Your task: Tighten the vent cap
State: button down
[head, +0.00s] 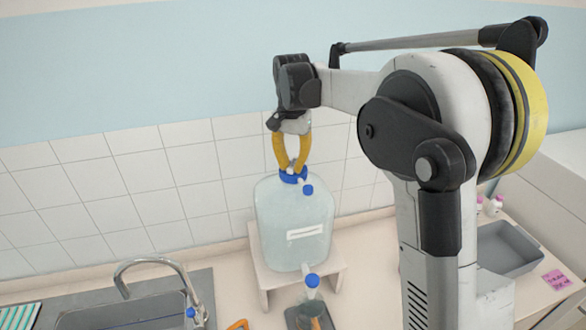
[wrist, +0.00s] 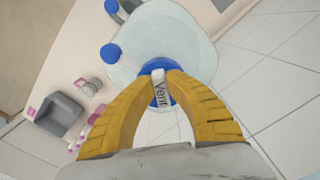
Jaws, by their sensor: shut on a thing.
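The large clear carboy (head: 295,222) stands on a white stand on the counter, with a plain label on its front. Its blue vent cap (head: 292,177) is on top. In the wrist view the blue cap (wrist: 156,68) has a white tab (wrist: 160,92) marked "Vent". My gripper (head: 292,167) is above the carboy with its yellow fingers pointing down, shut on the vent cap. In the wrist view the fingertips (wrist: 160,78) close on both sides of the tab. The fingers hide part of the cap.
A smaller blue cap (head: 308,189) sits on the carboy's shoulder, close to my fingers. A sink with a faucet (head: 150,263) is at left. A grey tray (head: 508,248) and a pink note (head: 557,279) are at right. The tiled wall (head: 120,175) is behind.

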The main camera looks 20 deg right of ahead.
jog(key=m, duration=0.2)
jog(key=m+b, duration=0.1)
jog(key=m, duration=0.2)
jog(key=shift+w+a+m, duration=0.2)
jog(key=shift+m, duration=0.1)
jog(key=m, duration=0.3)
jog(key=m+b, duration=0.1)
jog(key=m, duration=0.1)
jog(key=shift+w, duration=0.25)
jog(key=shift+m, duration=0.3)
jog(key=c, duration=1.4)
grip_release()
notch_tip(320, 180, up, 12)
